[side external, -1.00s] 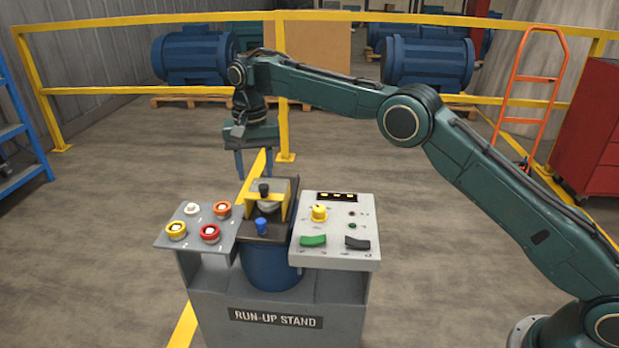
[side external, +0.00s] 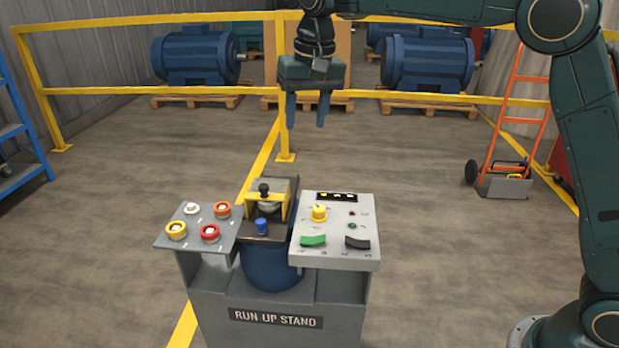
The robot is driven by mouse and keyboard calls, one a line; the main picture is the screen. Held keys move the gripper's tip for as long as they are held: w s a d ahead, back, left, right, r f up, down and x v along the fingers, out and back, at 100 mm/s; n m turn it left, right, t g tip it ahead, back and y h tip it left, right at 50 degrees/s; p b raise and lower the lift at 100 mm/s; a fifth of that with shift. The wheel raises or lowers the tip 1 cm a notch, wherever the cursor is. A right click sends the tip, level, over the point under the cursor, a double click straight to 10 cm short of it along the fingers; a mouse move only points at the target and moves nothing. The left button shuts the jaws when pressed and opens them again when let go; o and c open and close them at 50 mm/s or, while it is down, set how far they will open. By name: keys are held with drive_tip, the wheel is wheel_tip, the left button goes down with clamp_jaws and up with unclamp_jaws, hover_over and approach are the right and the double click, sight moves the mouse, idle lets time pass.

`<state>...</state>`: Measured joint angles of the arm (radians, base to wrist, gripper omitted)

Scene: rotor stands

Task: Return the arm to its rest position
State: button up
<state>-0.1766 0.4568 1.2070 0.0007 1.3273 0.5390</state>
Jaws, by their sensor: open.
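My gripper (side external: 306,112) hangs in the air above and behind the run-up stand (side external: 275,318), fingers pointing down and apart. Nothing is between the fingers. My arm comes in from the right, raised, with its elbow at the top right of the side external view. The stand's middle holds a dark plate with a yellow bracket (side external: 284,207), a black knob (side external: 264,190) and a blue knob (side external: 261,226), over a blue drum (side external: 270,268). My gripper touches none of them.
The left panel (side external: 222,238) carries several round buttons. The right panel (side external: 335,258) has a yellow knob (side external: 319,213), a green switch (side external: 313,240) and a black switch (side external: 357,243). Yellow railings (side external: 400,95), blue motors (side external: 428,64) and an orange hand truck (side external: 517,120) stand behind. Floor around the stand is clear.

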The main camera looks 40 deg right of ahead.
drive_tip(key=s+d+r+n+t, duration=0.1)
drive_tip(key=s+d+r, duration=0.15)
drive_tip(key=s, duration=0.65)
drive_tip(key=s+d+r+n+t, duration=0.15)
drive_tip(key=s+d, duration=0.25)
drive_tip(key=s, duration=0.5)
drive_tip(key=s+d+f, duration=0.1)
drive_tip(key=s+f, duration=0.1)
drive_tip(key=s, duration=0.3)
drive_tip(key=s+d+f+n+t, duration=0.1)
drive_tip(key=s+f, duration=0.2)
drive_tip(key=s, duration=0.3)
drive_tip(key=s+f, duration=0.2)
drive_tip(key=s, duration=0.3)
drive_tip(key=shift+s+d+f+n, duration=0.2)
drive_tip(key=shift+s+d+n, duration=0.1)
drive_tip(key=shift+d+n, duration=0.1)
